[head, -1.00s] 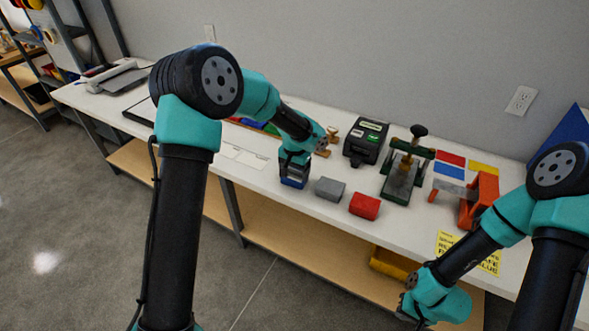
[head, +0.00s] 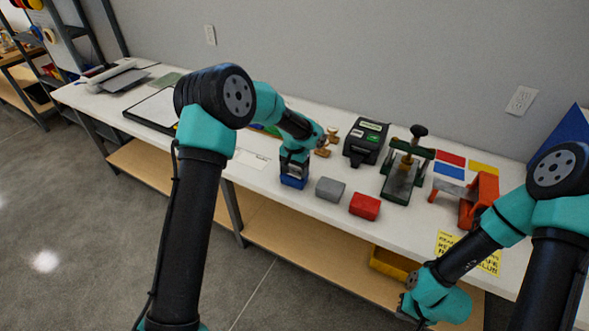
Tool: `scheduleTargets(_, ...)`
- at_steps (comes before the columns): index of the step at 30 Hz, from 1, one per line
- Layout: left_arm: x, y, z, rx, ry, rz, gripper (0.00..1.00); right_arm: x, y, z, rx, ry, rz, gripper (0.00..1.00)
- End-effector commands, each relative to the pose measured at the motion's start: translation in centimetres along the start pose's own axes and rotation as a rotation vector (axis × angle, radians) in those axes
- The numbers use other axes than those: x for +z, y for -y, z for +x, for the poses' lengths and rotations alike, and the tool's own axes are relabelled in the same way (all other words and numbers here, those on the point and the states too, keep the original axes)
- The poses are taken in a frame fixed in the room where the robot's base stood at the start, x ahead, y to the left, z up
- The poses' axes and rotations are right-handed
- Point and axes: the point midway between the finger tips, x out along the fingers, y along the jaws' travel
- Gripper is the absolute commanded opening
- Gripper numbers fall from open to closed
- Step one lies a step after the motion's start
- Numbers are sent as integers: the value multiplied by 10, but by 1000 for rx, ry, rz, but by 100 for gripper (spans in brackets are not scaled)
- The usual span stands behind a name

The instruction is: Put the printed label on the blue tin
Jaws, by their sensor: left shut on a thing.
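The blue tin (head: 293,182) stands on the white bench, left of a grey tin (head: 330,189) and a red tin (head: 365,206). My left gripper (head: 294,170) points down right over the blue tin and hides its top. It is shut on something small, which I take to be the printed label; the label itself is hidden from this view. My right gripper (head: 408,307) hangs low in front of the bench, away from the tins, and its jaws are too unclear to read. A black label printer (head: 365,142) stands behind the tins.
A green press (head: 401,180) and an orange tool (head: 479,200) stand to the right, with coloured cards (head: 450,171) behind. Wooden pieces (head: 328,140) lie behind my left gripper. White paper (head: 252,158) lies left of the blue tin.

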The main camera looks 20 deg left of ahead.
Motion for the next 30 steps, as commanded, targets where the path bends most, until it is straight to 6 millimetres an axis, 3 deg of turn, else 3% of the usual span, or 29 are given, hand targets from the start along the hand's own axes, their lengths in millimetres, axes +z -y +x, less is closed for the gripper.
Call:
scheduleTargets(28,2,1,22,3,3,-2,54,0,0,0,0,0,0,0)
scheduleTargets(29,2,1,23,3,3,-2,77,0,0,0,0,0,0,0)
scheduleTargets(30,2,1,23,3,3,-3,81,0,0,0,0,0,0,0)
